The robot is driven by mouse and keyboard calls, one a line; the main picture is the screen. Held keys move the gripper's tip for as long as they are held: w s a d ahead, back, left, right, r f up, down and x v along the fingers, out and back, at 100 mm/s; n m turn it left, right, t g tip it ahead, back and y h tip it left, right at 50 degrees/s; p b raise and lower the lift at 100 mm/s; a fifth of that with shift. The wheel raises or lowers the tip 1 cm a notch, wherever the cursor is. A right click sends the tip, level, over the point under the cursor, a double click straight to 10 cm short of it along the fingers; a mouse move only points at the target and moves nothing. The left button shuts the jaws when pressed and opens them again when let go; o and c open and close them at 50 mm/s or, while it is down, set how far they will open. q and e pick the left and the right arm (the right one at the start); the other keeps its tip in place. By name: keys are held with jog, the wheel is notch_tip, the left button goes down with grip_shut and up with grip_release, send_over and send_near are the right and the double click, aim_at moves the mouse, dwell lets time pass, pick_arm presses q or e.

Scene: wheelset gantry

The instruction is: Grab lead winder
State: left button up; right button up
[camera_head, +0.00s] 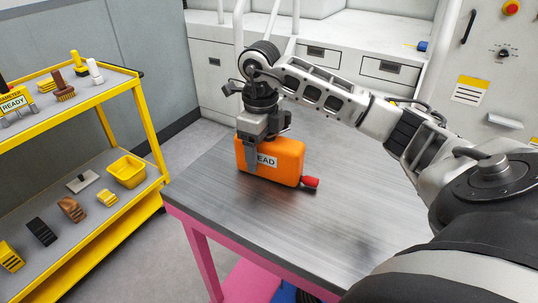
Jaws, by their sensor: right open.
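The lead winder, an orange case (283,160) with a white label reading "EAD" in its visible part and a red plug at its lower right, stands on the metal-topped table (225,200) near its left side. My right gripper (254,158) comes down over the left part of the case from above. One grey finger lies in front of the case's near face and covers part of the label. The other finger is hidden behind the case. The jaws are open around the case. My left gripper is not in view.
A yellow two-shelf cart (150,122) with brushes, blocks and a yellow bin (127,171) stands to the left, apart from the table. White drawer cabinets (390,69) stand behind. A control panel (495,60) is at upper right. The table's front and right are clear.

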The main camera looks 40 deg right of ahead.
jog(key=shift+f, duration=0.35)
jog(key=c, duration=1.2)
jog(key=shift+c, duration=0.6)
jog(key=shift+r, duration=0.15)
